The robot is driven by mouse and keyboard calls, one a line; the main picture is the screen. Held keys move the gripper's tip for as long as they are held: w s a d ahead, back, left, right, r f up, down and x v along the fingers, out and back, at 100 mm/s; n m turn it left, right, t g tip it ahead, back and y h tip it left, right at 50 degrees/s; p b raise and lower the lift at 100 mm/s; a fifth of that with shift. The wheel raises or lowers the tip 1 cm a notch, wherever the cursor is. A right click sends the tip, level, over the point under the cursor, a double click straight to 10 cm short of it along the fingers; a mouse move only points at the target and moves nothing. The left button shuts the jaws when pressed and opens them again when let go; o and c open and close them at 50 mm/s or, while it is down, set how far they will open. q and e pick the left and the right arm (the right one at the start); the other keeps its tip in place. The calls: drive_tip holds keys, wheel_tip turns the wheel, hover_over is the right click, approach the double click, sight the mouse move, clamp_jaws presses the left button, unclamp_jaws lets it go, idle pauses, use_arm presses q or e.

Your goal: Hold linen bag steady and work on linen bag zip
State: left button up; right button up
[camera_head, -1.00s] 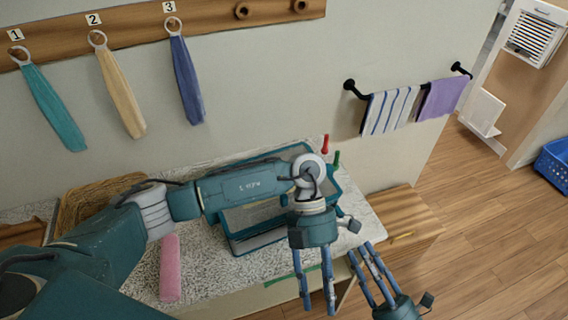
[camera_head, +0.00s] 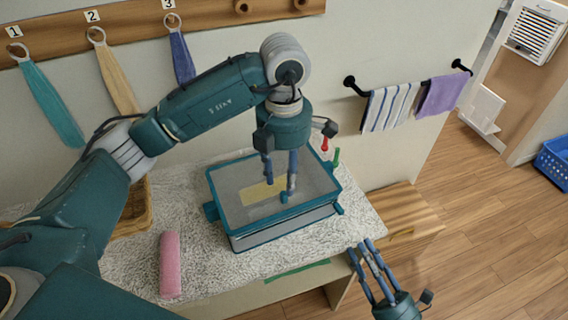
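The linen bag (camera_head: 235,215) looks like a grey box-shaped bag with teal edges and a pale yellow patch on top. It lies on the white speckled counter. My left gripper (camera_head: 279,184) points down over the bag's top, its fingers apart. One fingertip is at or just above a small blue piece (camera_head: 284,197) on the top, perhaps the zip pull; I cannot tell whether they touch. My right gripper (camera_head: 369,270) is in front of the counter to the right, away from the bag, its fingers spread and empty.
A pink rolled towel (camera_head: 170,265) and a wicker basket (camera_head: 136,208) are left of the bag. Red (camera_head: 325,143) and green (camera_head: 336,157) pegs stand behind it. Towels hang on wall hooks and a black rail (camera_head: 358,92). A wooden drawer unit (camera_head: 405,215) is at right.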

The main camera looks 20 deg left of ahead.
sight(284, 192)
use_arm(q)
wheel_tip(284, 192, down, 6)
drive_tip(key=shift+f, duration=0.25)
clamp_jaws()
drive_tip(key=shift+o, duration=0.4)
unclamp_jaws()
drive_tip(key=shift+r, duration=0.1)
wheel_tip(284, 192, up, 12)
idle(0.7)
